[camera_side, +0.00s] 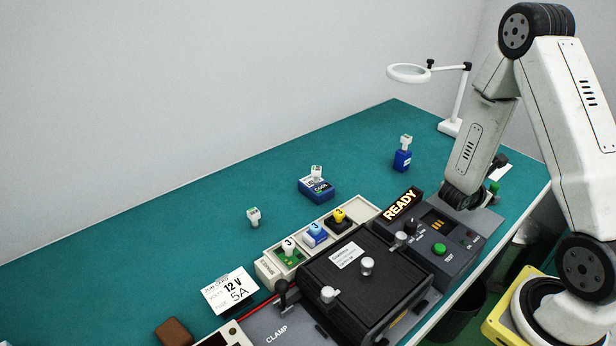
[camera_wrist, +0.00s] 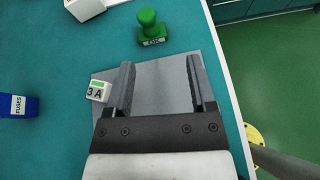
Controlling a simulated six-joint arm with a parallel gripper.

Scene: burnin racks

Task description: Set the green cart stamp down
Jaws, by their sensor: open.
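The green cart stamp (camera_wrist: 149,30), with a round knob and a base marked OK, stands upright on the teal bench just beyond the edge of a grey pad (camera_wrist: 160,83). In the side view the stamp (camera_side: 494,187) shows as a small green shape beside my arm. My gripper (camera_wrist: 159,62) is open and empty, pointing toward the stamp over the pad, with the stamp beyond the fingertips and apart from them. In the side view my gripper (camera_side: 462,197) is low near the pad, its fingers hard to make out.
A white block marked 3 A (camera_wrist: 98,91) lies beside the left finger. The bench edge (camera_wrist: 222,75) is close on the right. The side view shows a lamp (camera_side: 453,126), READY sign (camera_side: 402,204) and black clamp fixture (camera_side: 375,290).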

